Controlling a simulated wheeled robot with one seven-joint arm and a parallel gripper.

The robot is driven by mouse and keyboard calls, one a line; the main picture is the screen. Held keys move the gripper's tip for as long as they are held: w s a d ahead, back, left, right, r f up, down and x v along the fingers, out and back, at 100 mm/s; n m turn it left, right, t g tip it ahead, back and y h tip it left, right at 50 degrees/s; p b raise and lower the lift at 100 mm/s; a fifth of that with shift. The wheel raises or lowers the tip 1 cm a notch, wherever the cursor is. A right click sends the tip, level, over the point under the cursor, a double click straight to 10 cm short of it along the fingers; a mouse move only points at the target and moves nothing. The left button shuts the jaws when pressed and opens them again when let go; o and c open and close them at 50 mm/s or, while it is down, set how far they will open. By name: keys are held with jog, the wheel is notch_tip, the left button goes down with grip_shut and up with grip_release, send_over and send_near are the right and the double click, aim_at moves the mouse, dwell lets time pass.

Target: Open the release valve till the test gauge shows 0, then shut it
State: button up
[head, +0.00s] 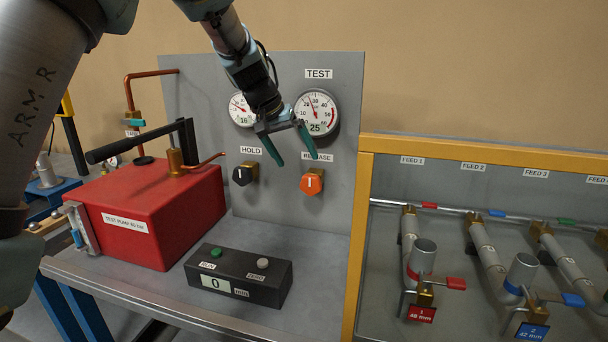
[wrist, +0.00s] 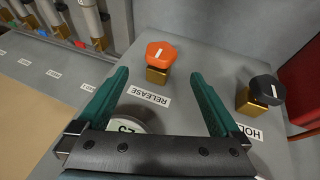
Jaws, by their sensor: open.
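The orange release valve knob (head: 312,181) sits on a brass body on the grey panel under the label RELEASE. Its white mark looks upright in the head view. The test gauge (head: 316,113) above it has a digital readout of 25, and its needle points up, left of centre. My gripper (head: 291,161) is open and empty in front of the panel, above and left of the release knob. In the wrist view the release knob (wrist: 161,55) lies beyond the fingertips, between them and apart from them. My gripper (wrist: 160,75) partly covers the test gauge there.
The black hold knob (head: 243,175) is left of the release knob, under a gauge (head: 241,110) reading 16. A red test pump (head: 150,213) stands at left. A black timer box (head: 238,277) reading 0 lies in front. Feed pipes (head: 484,250) fill the framed bay at right.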

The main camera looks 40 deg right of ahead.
aim_at(307, 178)
jog(key=p+x, duration=0.3)
jog(key=x, duration=0.7)
jog(key=shift+f+p, duration=0.25)
jog(key=shift+p, duration=0.15)
jog(key=c, duration=1.3)
jog(key=shift+c, duration=0.2)
